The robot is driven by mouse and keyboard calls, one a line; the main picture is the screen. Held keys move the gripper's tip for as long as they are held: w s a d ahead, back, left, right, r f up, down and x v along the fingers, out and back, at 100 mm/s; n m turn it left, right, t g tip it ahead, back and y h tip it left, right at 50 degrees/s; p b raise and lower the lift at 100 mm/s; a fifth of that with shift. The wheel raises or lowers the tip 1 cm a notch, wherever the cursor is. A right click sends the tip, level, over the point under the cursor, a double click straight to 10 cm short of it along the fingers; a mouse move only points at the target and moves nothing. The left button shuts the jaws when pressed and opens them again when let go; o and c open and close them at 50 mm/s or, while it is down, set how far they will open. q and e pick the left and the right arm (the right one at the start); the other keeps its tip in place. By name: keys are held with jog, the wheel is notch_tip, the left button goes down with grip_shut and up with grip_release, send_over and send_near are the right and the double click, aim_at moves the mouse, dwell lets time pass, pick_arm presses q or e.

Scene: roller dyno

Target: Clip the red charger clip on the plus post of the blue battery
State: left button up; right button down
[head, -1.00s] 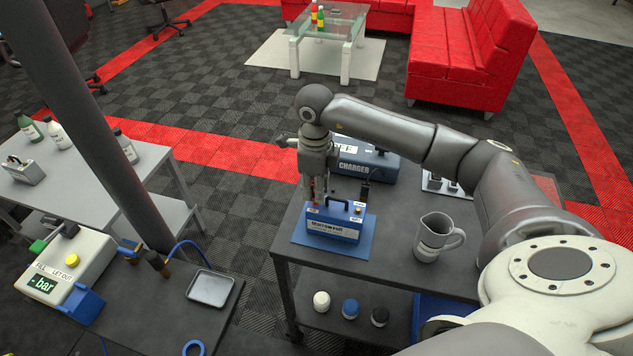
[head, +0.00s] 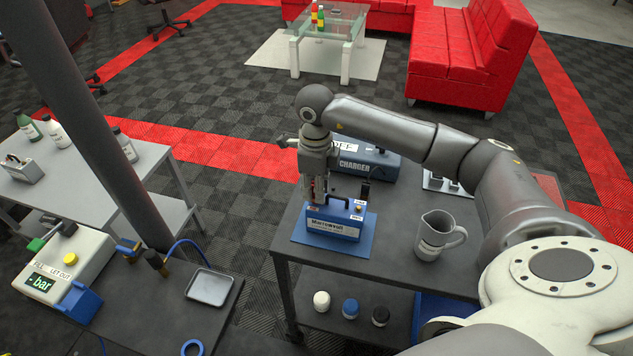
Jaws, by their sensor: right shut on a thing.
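The blue battery (head: 337,224) stands upright on a blue mat (head: 308,240) on the dark cart. A small yellowish post (head: 358,208) shows on its right top side. My right gripper (head: 316,196) points down at the battery's left top end. It is shut on a small reddish thing, likely the red charger clip, mostly hidden by the fingers. Whether the clip touches the post under it I cannot tell. A dark upright piece (head: 365,190) stands behind the battery's right end. The blue charger (head: 368,163) sits behind, partly covered by my arm. My left gripper is not in view.
A grey jug (head: 433,238) stands right of the battery. White, blue and dark caps (head: 350,308) sit on the lower shelf. A bench with a gauge box (head: 62,265) and metal tray (head: 210,287) is at left. Cart top between mat and jug is clear.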

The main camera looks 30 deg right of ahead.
jog(key=shift+f, duration=0.1)
dwell(0.3)
jog(key=shift+f, duration=0.25)
jog(key=shift+b, duration=0.3)
dwell(0.4)
jog(key=c, duration=1.2)
grip_release()
jog(key=shift+c, duration=0.2)
notch_tip(320, 180, up, 12)
jog(key=shift+d, duration=0.1)
